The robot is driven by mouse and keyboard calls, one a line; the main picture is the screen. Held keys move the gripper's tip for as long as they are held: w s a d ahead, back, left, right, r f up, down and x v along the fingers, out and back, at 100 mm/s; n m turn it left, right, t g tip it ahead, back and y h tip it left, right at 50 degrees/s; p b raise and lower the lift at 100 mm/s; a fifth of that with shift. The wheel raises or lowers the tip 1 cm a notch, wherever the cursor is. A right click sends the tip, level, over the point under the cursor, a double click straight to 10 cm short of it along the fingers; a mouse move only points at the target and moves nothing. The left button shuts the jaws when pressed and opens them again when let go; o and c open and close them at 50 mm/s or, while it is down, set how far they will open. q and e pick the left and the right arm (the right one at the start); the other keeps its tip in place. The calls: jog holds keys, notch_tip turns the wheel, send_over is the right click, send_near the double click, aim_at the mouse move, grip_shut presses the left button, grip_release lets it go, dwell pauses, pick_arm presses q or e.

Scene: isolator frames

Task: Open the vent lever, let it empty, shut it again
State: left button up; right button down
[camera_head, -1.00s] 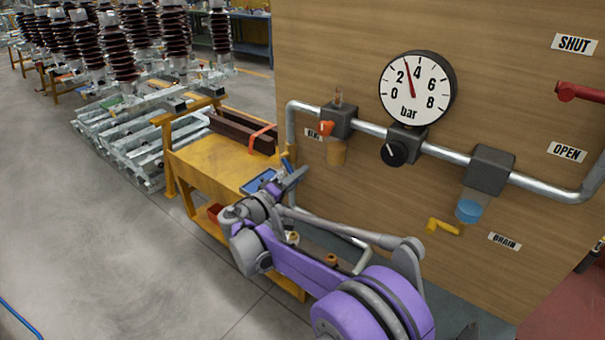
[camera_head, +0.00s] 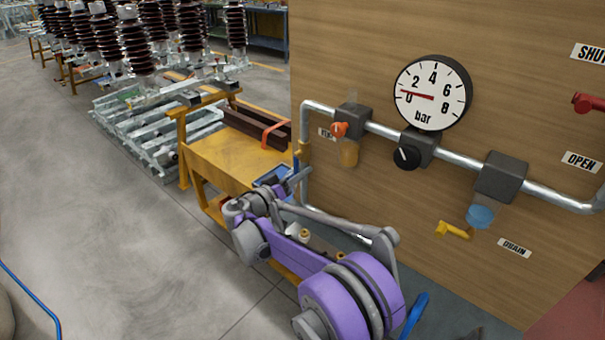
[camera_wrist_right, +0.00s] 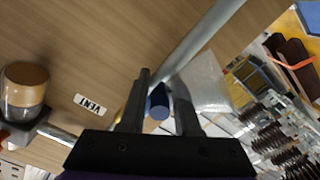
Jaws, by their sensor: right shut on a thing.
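The vent lever is a blue handle (camera_head: 296,167) beside a small brass fitting (camera_head: 303,150) on the upright pipe at the panel's left edge. My right gripper (camera_head: 300,178) is at this lever. In the right wrist view the fingers (camera_wrist_right: 162,88) stand on both sides of the blue handle (camera_wrist_right: 158,106) and are shut on it, near the VENT label (camera_wrist_right: 91,105). I cannot tell the lever's exact angle. The round pressure gauge (camera_head: 433,110) has its red needle low, between 0 and 2 bar. My left gripper is not in view.
The wooden panel (camera_head: 540,130) carries a black knob (camera_head: 407,158), a yellow drain lever (camera_head: 454,229) and a red lever (camera_head: 588,103) between SHUT and OPEN labels. A yellow bench (camera_head: 230,158) stands close behind my right gripper. Open floor lies at left.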

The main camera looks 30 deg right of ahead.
jog(key=shift+w+r, duration=0.2)
jog(key=shift+r, duration=0.05)
jog(key=c, duration=1)
grip_release()
jog(key=shift+o, duration=1.2)
jog(key=shift+a, duration=0.1)
jog(key=shift+f, duration=0.1)
jog(key=v, duration=1.1)
jog(key=shift+b, duration=0.45)
